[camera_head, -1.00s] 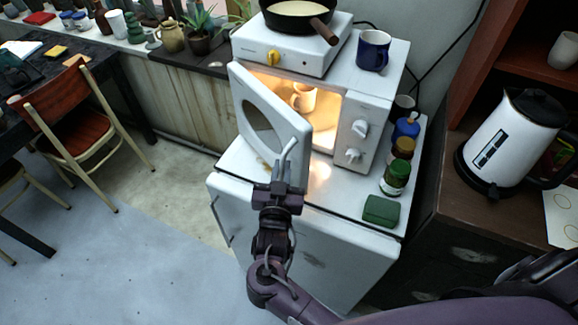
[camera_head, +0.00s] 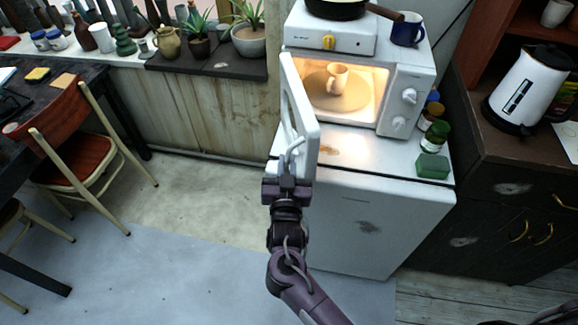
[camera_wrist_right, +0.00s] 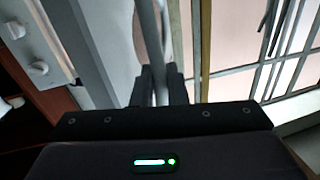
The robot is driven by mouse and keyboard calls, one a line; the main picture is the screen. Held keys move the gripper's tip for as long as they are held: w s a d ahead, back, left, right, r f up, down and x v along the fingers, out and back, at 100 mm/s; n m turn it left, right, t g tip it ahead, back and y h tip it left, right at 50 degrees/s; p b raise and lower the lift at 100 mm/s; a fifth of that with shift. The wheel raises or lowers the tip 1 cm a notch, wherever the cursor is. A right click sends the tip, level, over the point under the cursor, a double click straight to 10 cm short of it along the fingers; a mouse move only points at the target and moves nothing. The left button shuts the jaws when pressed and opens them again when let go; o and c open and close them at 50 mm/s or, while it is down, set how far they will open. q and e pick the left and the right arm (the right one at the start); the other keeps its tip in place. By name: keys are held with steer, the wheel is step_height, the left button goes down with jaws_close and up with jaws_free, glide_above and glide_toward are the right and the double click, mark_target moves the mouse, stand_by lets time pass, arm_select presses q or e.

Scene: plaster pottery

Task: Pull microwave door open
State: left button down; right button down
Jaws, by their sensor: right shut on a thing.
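The white microwave (camera_head: 407,85) stands on a white fridge-like cabinet, its lit inside showing a tan mug (camera_head: 338,79) on the turntable. Its door (camera_head: 299,105) hangs wide open toward me, hinged at the left side. My right gripper (camera_head: 291,175) is at the door's free edge, shut on the curved metal door handle (camera_head: 294,150). In the right wrist view the handle bar (camera_wrist_right: 160,60) runs between the fingers (camera_wrist_right: 160,85), and the microwave's knobs (camera_wrist_right: 38,68) show at left. My left gripper is not in view.
A hot plate (camera_head: 330,35) with a pan and a blue mug (camera_head: 408,30) sit on the microwave. Jars (camera_head: 434,136) and a green block (camera_head: 432,167) stand at right of it. A kettle (camera_head: 527,88) is on the brown cabinet. A chair (camera_head: 75,130) is at left; the floor between is clear.

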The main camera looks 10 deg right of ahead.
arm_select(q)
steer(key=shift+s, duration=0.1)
arm_select(e)
steer(key=shift+w+a+r, duration=0.1)
steer(key=shift+a+r, duration=0.05)
steer(key=shift+a, duration=0.1)
steer(key=shift+d, duration=0.1)
steer(key=c, duration=1.8)
jaws_free()
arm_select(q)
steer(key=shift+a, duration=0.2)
arm_select(e)
steer(key=shift+w, duration=0.15)
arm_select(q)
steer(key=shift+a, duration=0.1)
